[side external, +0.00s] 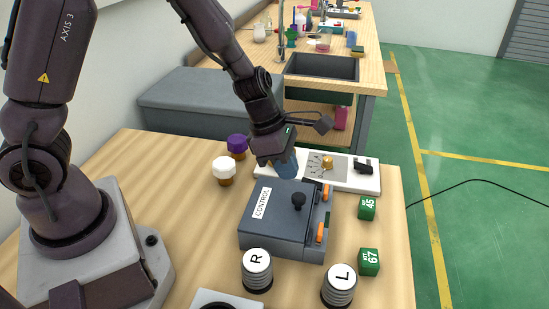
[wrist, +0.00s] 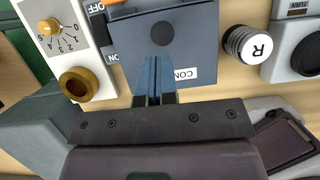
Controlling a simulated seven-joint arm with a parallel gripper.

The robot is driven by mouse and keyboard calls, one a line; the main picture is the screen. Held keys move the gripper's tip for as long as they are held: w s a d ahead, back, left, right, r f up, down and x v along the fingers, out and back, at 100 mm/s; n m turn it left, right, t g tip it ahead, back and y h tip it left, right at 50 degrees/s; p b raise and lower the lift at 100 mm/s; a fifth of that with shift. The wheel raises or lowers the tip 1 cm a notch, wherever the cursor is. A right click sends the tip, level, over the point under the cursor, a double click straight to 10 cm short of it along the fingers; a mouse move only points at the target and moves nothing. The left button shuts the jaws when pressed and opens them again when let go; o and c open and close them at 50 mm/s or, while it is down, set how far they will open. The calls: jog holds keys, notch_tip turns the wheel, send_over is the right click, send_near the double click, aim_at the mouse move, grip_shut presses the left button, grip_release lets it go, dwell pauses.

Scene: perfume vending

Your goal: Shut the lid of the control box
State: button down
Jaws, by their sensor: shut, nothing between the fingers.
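The control box (side external: 265,230) is dark grey with a "CONTROL" label. Its lid (side external: 275,203) lies over the top, with a black round knob (side external: 298,199); I cannot tell whether it is fully down. Orange parts show along the box's right side. The lid also shows in the wrist view (wrist: 195,45), with its knob (wrist: 162,33). My gripper (side external: 288,172) is beside the box's far edge, fingers pointing down. In the wrist view its blue fingers (wrist: 155,68) are together and empty, overlapping the lid's edge below the knob. Contact with the lid is unclear.
A white dial panel (side external: 350,181) stands behind the box. White-capped (side external: 224,168) and purple-capped (side external: 237,145) bottles stand left of my gripper. Jars R (side external: 257,272) and L (side external: 338,286) stand in front. Green cubes (side external: 367,208) (side external: 369,262) sit to the right.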

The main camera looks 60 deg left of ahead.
aim_at(304, 195)
jog(key=w+d+f+g+y, duration=0.2)
jog(key=f, duration=0.1)
jog(key=shift+w+d+f+g+y, duration=0.15)
jog(key=shift+f, duration=0.25)
jog(key=shift+w+d+f+g+y, duration=0.15)
jog(key=shift+f, duration=0.25)
jog(key=shift+f, duration=0.1)
jog(key=shift+d, duration=0.1)
